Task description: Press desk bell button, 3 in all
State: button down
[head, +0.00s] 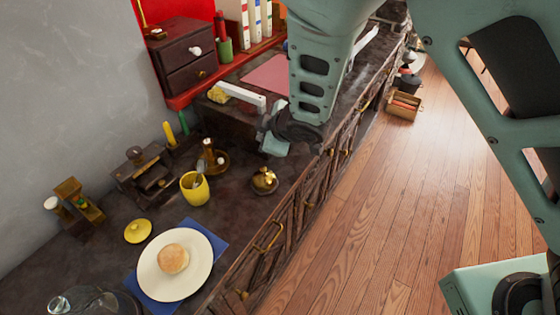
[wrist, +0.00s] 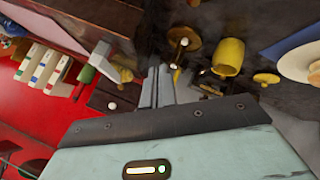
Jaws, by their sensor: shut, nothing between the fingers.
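The desk bell (head: 264,180) looks like the small domed brass piece with a knob on top. It stands upright on the dark counter near its front edge, in the head view. The fingertips are hard to make out in the head view.
A white plate (head: 200,275) with a bun lies at the front. A dark drawer box (head: 185,58) stands at the back. Wooden floor (head: 370,220) is open to the right.

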jog(key=shift+f, duration=0.15)
notch_tip(320, 180, down, 8)
jog(key=b, duration=0.6)
jog(key=shift+f+b, duration=0.25)
jog(key=shift+b, duration=0.15)
jog(key=shift+f, duration=0.2)
dwell(1.6)
jog(key=shift+f+b, duration=0.25)
jog(key=shift+b, duration=0.1)
jog(key=shift+f+b, duration=0.55)
jog(key=shift+f, duration=0.1)
dwell(0.7)
jog(key=shift+r, duration=0.1)
jog(key=shift+r+p, duration=0.8)
jog(key=shift+r, duration=0.15)
jog(key=shift+r+p, duration=1.85)
jog(key=shift+r, duration=0.7)
